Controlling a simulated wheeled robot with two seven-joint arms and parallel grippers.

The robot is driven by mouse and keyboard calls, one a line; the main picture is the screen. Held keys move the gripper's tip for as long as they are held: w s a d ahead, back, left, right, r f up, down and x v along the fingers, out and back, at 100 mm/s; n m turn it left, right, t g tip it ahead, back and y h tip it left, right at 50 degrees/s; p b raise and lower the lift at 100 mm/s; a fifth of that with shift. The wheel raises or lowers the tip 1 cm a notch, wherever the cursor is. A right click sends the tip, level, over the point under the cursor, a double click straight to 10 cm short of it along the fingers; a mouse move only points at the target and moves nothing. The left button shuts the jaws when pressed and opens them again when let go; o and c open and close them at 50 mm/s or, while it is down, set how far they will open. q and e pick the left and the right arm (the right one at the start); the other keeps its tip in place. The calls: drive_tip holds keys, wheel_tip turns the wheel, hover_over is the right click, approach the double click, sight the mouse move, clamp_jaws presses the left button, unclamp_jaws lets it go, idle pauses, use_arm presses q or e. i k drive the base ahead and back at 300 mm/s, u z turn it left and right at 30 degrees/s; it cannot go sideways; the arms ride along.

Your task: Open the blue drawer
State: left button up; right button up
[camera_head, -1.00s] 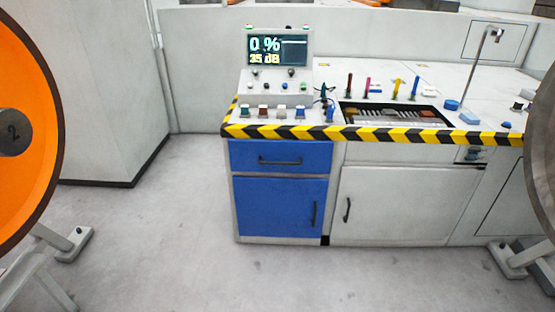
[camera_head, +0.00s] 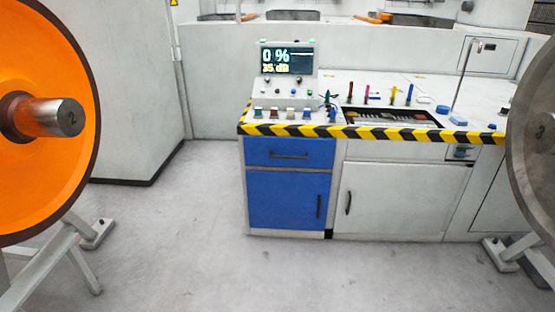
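The blue drawer (camera_head: 289,152) is closed, at the top left of the workbench front, just under the yellow and black striped edge. It has a dark horizontal bar handle (camera_head: 289,156). Below it is a blue cupboard door (camera_head: 286,201) with a dark vertical handle, also closed. Neither of my grippers is in the head view, so their state does not show.
An orange wheel (camera_head: 48,120) on a stand is close on the left, its axle stub pointing right. A grey wheel (camera_head: 530,130) on a stand is at the right edge. The grey floor (camera_head: 200,260) between them is clear. A control panel with a screen (camera_head: 287,60) stands on the bench.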

sight(259, 150)
drive_tip(key=u, duration=0.8)
drive_tip(key=i, duration=1.15)
drive_tip(key=u, duration=0.5)
drive_tip(key=i, duration=1.25)
drive_tip(key=z, duration=1)
drive_tip(key=i, duration=0.6)
drive_tip(key=z, duration=0.55)
